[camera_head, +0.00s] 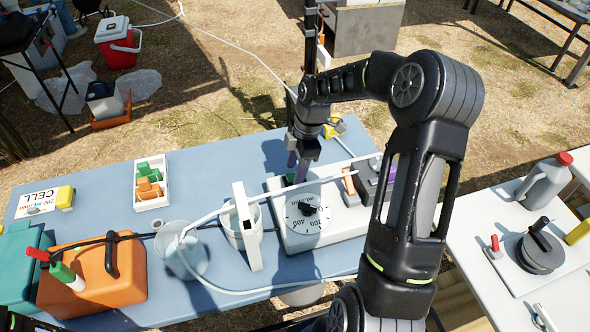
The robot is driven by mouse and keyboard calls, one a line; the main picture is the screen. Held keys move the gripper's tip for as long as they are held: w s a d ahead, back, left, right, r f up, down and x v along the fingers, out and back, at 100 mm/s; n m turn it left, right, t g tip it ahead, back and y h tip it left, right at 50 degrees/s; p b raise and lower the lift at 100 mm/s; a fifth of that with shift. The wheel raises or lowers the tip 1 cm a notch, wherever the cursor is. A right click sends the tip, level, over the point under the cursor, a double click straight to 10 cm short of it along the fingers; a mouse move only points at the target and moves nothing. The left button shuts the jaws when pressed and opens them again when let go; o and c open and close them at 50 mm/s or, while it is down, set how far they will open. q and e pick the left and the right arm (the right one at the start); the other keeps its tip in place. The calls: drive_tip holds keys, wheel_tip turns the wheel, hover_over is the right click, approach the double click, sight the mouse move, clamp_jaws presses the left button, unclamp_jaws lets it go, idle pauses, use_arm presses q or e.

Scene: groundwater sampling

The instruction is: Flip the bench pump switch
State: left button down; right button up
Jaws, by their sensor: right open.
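The bench pump (330,232) is a white box on the blue table, with a round white dial (303,222) and black knob on its top. A small orange lever (349,184) stands on its right part. A bit of green shows at its back left edge, close under my right gripper (297,170). I cannot tell which of these is the switch. My right gripper points down over the pump's back left edge, open and empty; whether it touches anything is unclear. My right arm covers the pump's right side.
An orange case (88,285) and a white tray (151,204) are farther left. A white table (480,225) stands at right.

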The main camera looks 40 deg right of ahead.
wheel_tip(320, 180, up, 7)
drive_tip(key=d, duration=0.1)
drive_tip(key=shift+s+d+b, duration=0.15)
drive_tip(key=shift+s+b, duration=0.1)
drive_tip(key=shift+b, duration=0.15)
drive_tip(key=shift+f, duration=0.1)
